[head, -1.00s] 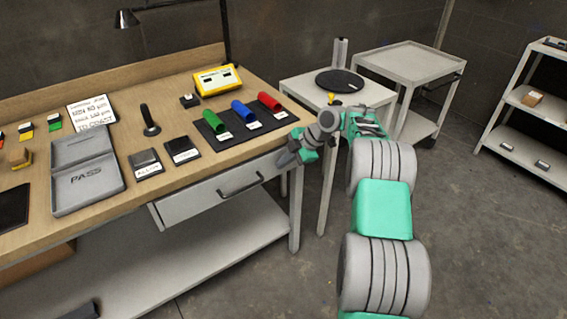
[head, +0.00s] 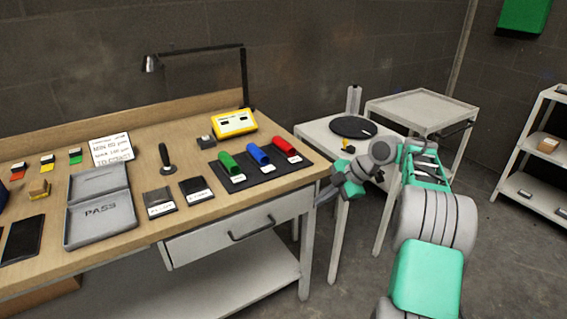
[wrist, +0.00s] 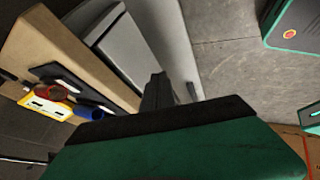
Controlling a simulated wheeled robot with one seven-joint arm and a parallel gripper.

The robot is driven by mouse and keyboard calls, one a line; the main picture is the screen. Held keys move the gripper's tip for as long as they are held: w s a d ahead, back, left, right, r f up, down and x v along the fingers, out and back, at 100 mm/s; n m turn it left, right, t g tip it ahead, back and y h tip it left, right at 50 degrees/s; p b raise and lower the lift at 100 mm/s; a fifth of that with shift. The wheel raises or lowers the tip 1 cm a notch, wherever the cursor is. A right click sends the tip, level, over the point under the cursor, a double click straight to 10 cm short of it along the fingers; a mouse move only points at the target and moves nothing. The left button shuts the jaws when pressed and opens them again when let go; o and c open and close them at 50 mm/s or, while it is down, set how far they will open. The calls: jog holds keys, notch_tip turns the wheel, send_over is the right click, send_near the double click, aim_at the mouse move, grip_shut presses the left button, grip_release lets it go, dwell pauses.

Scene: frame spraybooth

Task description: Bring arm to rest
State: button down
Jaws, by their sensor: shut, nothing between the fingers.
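My arm, teal and grey, reaches up the right side of the head view. My gripper (head: 326,196) is at its end, off the right front corner of the workbench (head: 225,208), partly hidden against the bench edge and small there. In the wrist view the dark fingers of my gripper (wrist: 157,92) are together, with nothing between them. Beyond them are the bench drawer and the concrete floor.
The bench holds a grey PASS case (head: 100,209), green, blue and red cylinders on a black mat (head: 262,174), and a yellow device (head: 235,123). A small table with a black disc (head: 353,127), a grey cart (head: 421,108) and a shelf (head: 535,187) stand right.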

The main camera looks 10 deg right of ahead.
jog(key=s+a+r+m+h+p, duration=0.3)
jog(key=s+a+r+m+p, duration=0.5)
jog(key=a+r, duration=0.4)
jog(key=s+m+h+p, duration=0.3)
jog(key=s+m, duration=0.9)
jog(key=s, duration=0.7)
jog(key=shift+s+a+f+g+p, duration=0.15)
jog(key=shift+a+f+g+p, duration=0.15)
jog(key=shift+a+g+p, duration=0.15)
jog(key=shift+d, duration=0.1)
